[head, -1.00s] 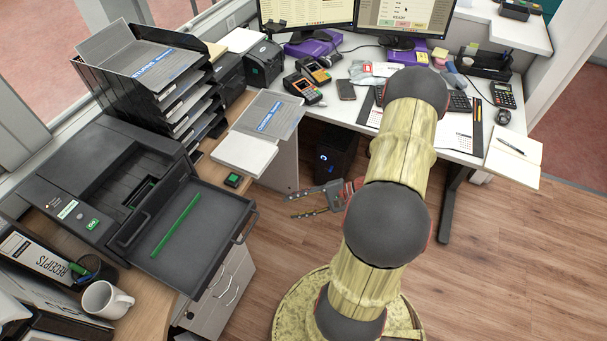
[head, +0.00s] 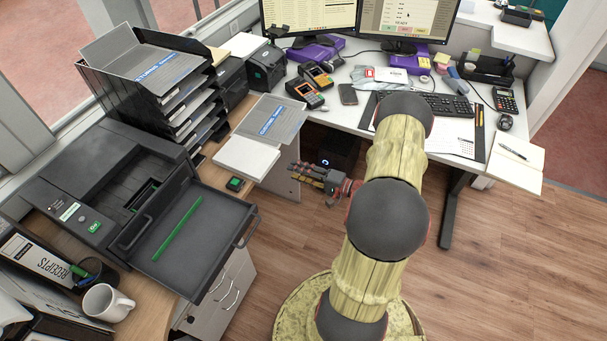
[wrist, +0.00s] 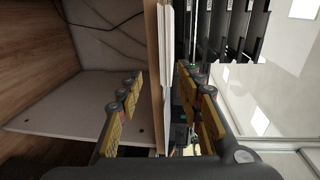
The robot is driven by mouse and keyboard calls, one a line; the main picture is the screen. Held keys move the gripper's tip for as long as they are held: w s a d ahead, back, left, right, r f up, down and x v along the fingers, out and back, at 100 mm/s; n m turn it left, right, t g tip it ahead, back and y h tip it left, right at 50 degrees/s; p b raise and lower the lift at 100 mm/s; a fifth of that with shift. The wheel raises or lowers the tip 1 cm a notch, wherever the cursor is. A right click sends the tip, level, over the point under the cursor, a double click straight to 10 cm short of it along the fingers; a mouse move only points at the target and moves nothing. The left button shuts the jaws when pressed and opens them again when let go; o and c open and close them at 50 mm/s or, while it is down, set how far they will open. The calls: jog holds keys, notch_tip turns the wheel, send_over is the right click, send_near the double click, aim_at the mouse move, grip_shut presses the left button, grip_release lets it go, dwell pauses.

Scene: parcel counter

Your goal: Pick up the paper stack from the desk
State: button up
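The paper stack (head: 246,157) is a white block lying flat at the desk's (head: 222,129) inner edge, partly overhanging it. In the wrist view the paper stack (wrist: 167,60) shows edge-on beside the brown desk edge (wrist: 152,60). My gripper (head: 294,172) is right of the stack in the head view, apart from it, with its fingers pointing left toward it. In the wrist view my gripper (wrist: 161,80) is open and empty, with stack and desk edge seen between its fingers.
A black tray rack (head: 150,80) and a printer with open tray (head: 190,235) stand to the left. A small green-topped box (head: 234,184) sits in front of the stack. A drawer cabinet (head: 283,180) is below.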

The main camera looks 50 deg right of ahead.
aim_at(274, 162)
jog(key=shift+r+b+x, duration=0.2)
jog(key=shift+b+x, duration=0.1)
jog(key=shift+x, duration=1.4)
jog(key=shift+r+b+x, duration=0.2)
jog(key=shift+b+x, duration=0.1)
jog(key=shift+x, duration=1.4)
jog(key=shift+r+b+x, duration=0.2)
jog(key=shift+b+x, duration=0.1)
jog(key=shift+x, duration=1.4)
jog(key=shift+w, duration=0.1)
jog(key=shift+c, duration=0.4)
jog(key=c, duration=0.7)
grip_shut()
